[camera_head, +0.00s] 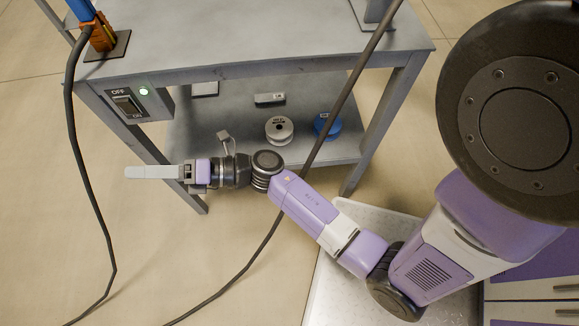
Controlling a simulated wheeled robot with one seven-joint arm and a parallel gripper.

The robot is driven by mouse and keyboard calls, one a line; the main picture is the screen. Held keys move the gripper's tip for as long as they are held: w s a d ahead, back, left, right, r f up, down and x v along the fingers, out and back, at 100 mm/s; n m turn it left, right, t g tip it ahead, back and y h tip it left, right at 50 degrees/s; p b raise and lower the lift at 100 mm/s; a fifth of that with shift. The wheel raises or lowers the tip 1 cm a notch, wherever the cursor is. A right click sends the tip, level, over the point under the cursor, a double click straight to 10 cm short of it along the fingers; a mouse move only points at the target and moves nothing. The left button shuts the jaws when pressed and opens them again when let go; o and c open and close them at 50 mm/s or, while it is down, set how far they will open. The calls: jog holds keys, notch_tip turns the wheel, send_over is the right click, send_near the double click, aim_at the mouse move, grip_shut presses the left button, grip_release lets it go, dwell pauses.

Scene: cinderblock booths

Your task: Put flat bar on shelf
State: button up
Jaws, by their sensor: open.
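My gripper (140,172) is at the left, in front of the grey workbench (250,45) and below its switch box, pointing left. Its pale fingers show nearly edge-on, and I see nothing held between them. The lower shelf (230,115) of the bench lies behind my wrist. It carries a grey spool (279,130), a blue spool (327,125) and a small grey block (270,98). A flat grey piece (205,89) shows under the tabletop at the back left of the shelf. I cannot make out for certain which thing is the flat bar.
A switch box (127,104) with a green light is on the bench's left front leg. A black cable (72,130) hangs at the left. Another dark cable (335,110) crosses in front of the bench. The floor (60,220) at the left is mostly clear.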

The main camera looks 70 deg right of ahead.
jog(key=s+d+r+m+g+h, duration=0.1)
jog(key=s+m+g+h, duration=0.3)
jog(key=s+m, duration=2.3)
jog(key=s+r+h, duration=0.1)
jog(key=s+h, duration=0.3)
jog(key=shift+r+m+h, duration=0.2)
jog(key=shift+m+h, duration=0.1)
jog(key=shift+m, duration=0.1)
notch_tip(320, 180, up, 17)
jog(key=p, duration=1.6)
jog(key=shift+f+p, duration=0.2)
jog(key=shift+p, duration=0.15)
